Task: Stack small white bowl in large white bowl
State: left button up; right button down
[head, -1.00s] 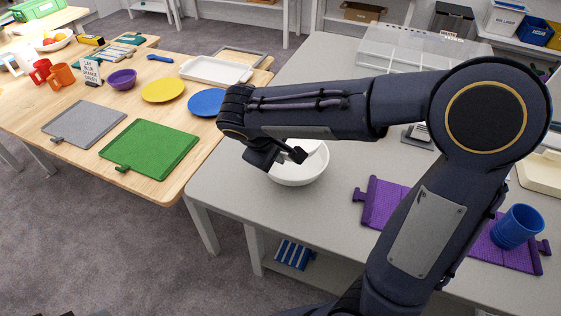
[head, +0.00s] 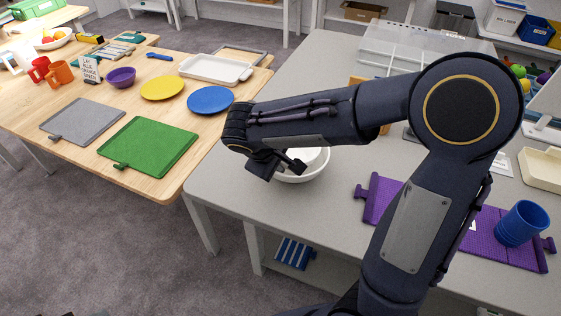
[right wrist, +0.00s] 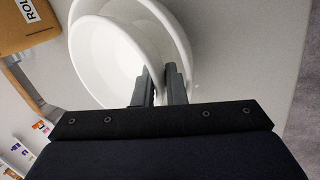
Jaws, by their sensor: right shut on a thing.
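The large white bowl (head: 305,176) stands on the grey table, partly hidden behind my right gripper (head: 285,170) in the head view. In the right wrist view two white bowls overlap: the small white bowl (right wrist: 105,62) is nearer the camera, and the rim of the large white bowl (right wrist: 183,38) shows behind it and to the right. My right gripper (right wrist: 160,85) is shut on the small bowl's rim. The small bowl appears over or inside the large one; I cannot tell whether it rests on it. My left gripper is not in view.
A purple mat (head: 385,197) with a blue cup (head: 521,223) lies to the right on the grey table. A clear lidded case (head: 415,45) is at the back. A wooden table with a blue plate (head: 211,100) and a green mat (head: 148,145) stands left.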

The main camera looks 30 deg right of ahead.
jog(key=c, duration=1.8)
grip_release()
jog(key=shift+o, duration=0.2)
jog(key=shift+r, duration=0.15)
jog(key=shift+a+r+p, duration=0.15)
jog(key=shift+r+p, duration=0.7)
jog(key=v, duration=1.1)
jog(key=s+d+f+m+t+y, duration=0.1)
jog(key=s+f+m+y, duration=0.2)
jog(key=s, duration=0.5)
jog(key=s+d+f+m+t+y, duration=0.1)
jog(key=s+d+f+m+y, duration=0.1)
jog(key=s+f+m+y, duration=0.2)
jog(key=s+y, duration=0.2)
jog(key=s, duration=0.2)
jog(key=shift+s+m+t, duration=0.3)
jog(key=shift+t, duration=0.1)
